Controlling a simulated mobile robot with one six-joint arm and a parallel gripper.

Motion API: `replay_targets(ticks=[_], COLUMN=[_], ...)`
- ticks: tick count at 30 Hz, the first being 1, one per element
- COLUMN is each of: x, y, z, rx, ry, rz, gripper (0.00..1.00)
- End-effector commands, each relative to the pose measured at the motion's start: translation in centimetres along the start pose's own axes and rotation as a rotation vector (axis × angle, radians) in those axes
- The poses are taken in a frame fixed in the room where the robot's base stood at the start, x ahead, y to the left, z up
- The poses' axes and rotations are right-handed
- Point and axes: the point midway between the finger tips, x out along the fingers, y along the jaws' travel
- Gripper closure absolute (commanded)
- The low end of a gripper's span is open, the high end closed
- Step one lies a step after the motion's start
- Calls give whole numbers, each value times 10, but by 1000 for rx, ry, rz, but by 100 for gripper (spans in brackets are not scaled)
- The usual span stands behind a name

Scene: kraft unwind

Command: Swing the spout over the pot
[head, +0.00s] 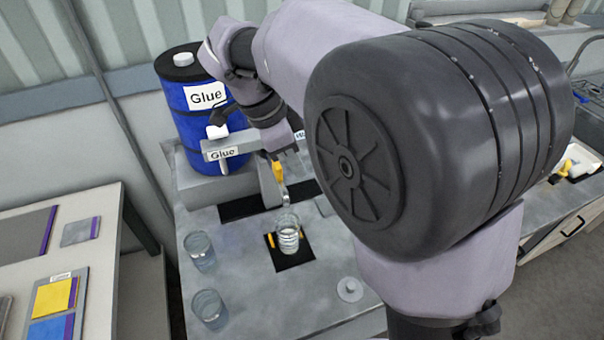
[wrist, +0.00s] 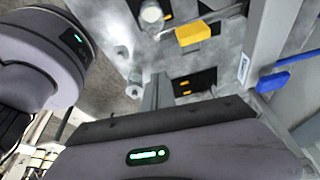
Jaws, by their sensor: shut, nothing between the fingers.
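The glass pot (head: 288,238) stands upright on a black pad (head: 291,257) on the grey bench. The metal spout (head: 285,197) with its yellow handle (head: 279,172) hangs in front of the pot's rim in the head view; whether it is exactly above the mouth I cannot tell. In the wrist view a yellow block (wrist: 193,33), likely the handle, lies beside a glass (wrist: 152,15). My gripper (head: 286,152) is shut and empty just above the yellow handle; whether it touches it I cannot tell. Its fingertips are not clear in the wrist view.
A blue Glue drum (head: 203,95) stands behind, with a grey Glue-labelled bar (head: 220,148) before it. A blue lever (wrist: 272,81) shows in the wrist view.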

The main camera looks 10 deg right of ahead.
Motion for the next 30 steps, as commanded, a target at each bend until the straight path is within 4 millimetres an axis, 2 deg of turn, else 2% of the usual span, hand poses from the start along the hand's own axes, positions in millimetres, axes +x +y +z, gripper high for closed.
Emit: replay_targets(ticks=[1,6,23,26,30], x=[-13,-31,-33,-27,1], y=[0,-1,2,32,112], z=[-1,-1,-2,-11,-14], rx=[1,1,-13,-164,-562], ry=[-1,0,-8,-90,-241], rz=[-1,0,-4,-50,-281], gripper=[100,100,100,100,100])
